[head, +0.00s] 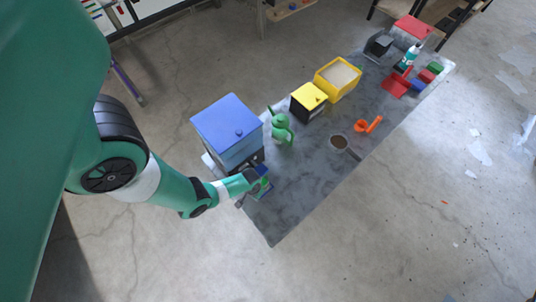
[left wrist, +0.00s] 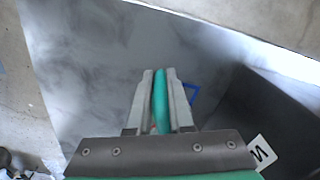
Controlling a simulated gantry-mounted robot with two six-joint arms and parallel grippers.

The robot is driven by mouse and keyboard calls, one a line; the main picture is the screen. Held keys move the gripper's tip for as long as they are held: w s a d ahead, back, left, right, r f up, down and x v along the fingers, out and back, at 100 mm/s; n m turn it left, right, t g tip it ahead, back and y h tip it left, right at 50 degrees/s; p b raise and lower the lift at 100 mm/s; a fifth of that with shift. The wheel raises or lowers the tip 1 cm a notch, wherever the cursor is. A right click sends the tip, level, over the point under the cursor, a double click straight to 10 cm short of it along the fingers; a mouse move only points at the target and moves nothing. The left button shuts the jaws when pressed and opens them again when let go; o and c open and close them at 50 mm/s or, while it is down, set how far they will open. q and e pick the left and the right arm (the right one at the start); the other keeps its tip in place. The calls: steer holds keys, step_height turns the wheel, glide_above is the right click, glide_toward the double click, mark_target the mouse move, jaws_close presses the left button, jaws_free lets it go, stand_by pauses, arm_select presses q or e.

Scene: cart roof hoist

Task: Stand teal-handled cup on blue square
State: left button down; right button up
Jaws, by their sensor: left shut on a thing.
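My left gripper (head: 262,182) is at the near left end of the grey table, beside the blue-lidded box. In the left wrist view my left gripper (left wrist: 161,98) is shut on a narrow upright teal piece, which looks like the teal handle (left wrist: 160,100) of the cup. The rest of the cup is hidden behind the fingers, so I cannot tell whether it touches the table. A blue square outline (left wrist: 193,92) shows on the grey surface just right of the fingers, partly covered by them. My right gripper is not in view.
The blue-lidded box (head: 228,127) stands close by my left gripper. Beyond it are a green watering can (head: 281,127), a yellow-lidded black box (head: 308,100), a yellow bin (head: 325,86) and a brown-filled round vessel (head: 339,142). The table's near end (head: 276,222) is clear.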

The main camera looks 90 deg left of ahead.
arm_select(q)
steer(key=shift+f, duration=0.3)
steer(key=c, duration=0.7)
jaws_free()
steer(key=shift+c, duration=0.2)
steer(key=shift+r, duration=0.1)
